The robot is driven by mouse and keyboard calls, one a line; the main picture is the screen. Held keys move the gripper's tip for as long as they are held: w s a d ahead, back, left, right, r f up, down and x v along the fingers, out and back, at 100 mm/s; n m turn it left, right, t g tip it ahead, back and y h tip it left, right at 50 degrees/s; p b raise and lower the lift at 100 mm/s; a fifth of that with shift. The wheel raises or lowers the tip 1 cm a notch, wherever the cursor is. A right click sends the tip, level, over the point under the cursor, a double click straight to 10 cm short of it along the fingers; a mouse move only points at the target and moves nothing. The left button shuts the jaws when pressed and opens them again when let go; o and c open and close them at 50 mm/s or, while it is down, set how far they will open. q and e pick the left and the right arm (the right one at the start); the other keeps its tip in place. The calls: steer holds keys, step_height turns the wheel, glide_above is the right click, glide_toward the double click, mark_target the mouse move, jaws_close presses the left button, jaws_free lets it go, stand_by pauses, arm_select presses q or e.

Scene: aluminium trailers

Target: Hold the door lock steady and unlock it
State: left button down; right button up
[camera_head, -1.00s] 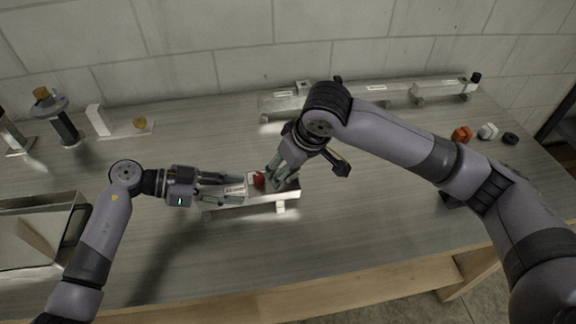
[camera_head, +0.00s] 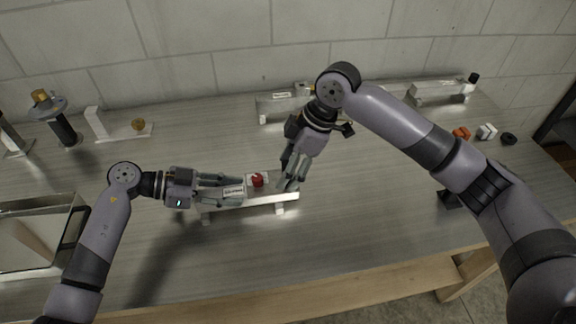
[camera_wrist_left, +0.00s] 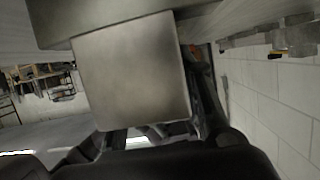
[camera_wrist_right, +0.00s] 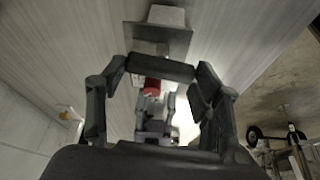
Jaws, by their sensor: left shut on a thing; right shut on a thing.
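The door lock (camera_head: 265,198) is a long silver bar raised on short feet, with a white labelled block and a red knob (camera_head: 257,180) on top. My left gripper (camera_head: 236,189) is shut on the block at its left part; a large grey face (camera_wrist_left: 132,72) fills the left wrist view. My right gripper (camera_head: 288,182) reaches down at the lock's right end, right of the red knob. In the right wrist view a dark grey bar (camera_wrist_right: 160,68) lies between its fingers, and it is shut on that bar. The red knob (camera_wrist_right: 152,88) shows just beside the bar. The fingers partly hide the contact.
Similar silver fixtures (camera_head: 285,101) stand along the wall at the back. An orange block (camera_head: 461,133) and other small parts lie at the right. An open metal box (camera_head: 30,225) is at the left. The table front is clear.

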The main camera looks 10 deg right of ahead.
steer(key=shift+w+n+g, duration=0.1)
steer(key=shift+n+g, duration=0.2)
steer(key=shift+n, duration=0.5)
arm_select(q)
steer(key=shift+a, duration=0.1)
arm_select(e)
steer(key=o, duration=1.2)
steer(key=shift+c, duration=0.2)
steer(key=v, duration=1.2)
